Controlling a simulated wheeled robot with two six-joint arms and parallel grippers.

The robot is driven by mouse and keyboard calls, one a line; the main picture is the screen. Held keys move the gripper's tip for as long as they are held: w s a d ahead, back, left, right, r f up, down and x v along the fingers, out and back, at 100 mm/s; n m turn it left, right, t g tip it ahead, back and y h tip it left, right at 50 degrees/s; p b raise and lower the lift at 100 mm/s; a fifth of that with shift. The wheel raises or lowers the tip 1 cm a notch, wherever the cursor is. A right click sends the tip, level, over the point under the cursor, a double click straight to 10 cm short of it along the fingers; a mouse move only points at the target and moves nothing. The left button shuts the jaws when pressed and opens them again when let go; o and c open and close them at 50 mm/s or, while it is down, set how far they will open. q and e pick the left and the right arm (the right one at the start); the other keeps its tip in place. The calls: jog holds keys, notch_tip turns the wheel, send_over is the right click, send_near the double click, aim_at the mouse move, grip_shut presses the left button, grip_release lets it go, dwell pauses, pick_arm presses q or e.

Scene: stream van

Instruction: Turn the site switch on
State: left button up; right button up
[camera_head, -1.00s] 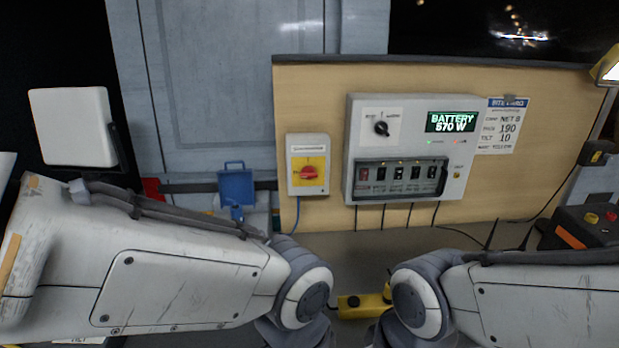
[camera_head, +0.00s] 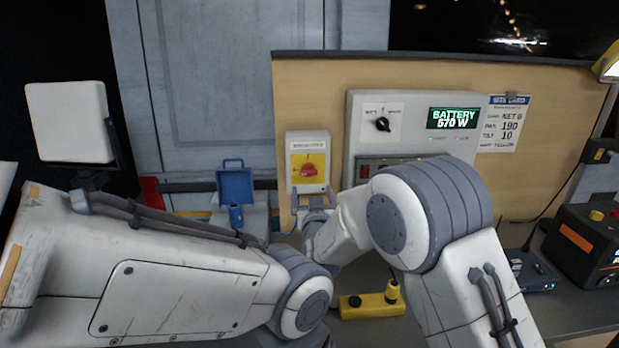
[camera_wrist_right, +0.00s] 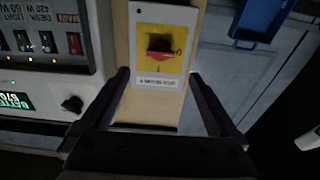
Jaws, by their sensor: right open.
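A grey box with a yellow plate and a red rotary knob (camera_head: 309,170) is mounted on the wooden board, left of the white panel. Its label is too small to read. The red knob also shows in the right wrist view (camera_wrist_right: 160,50), upside down. My right gripper (camera_head: 313,199) is open and empty, just below and in front of this box. In the right wrist view its two fingers (camera_wrist_right: 160,78) stand on either side of the box, apart from the knob. My left arm comes in from the left, and its gripper is out of view.
The white panel (camera_head: 354,128) has a black selector knob (camera_head: 382,124), a "BATTERY 570 W" display (camera_head: 453,118) and rocker switches, mostly hidden by my right arm.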

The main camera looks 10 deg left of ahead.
aim_at(309, 174)
jog(key=p+x, duration=0.2)
jog(key=x, duration=0.8)
jog(key=shift+p, duration=0.4)
jog(key=c, duration=1.4)
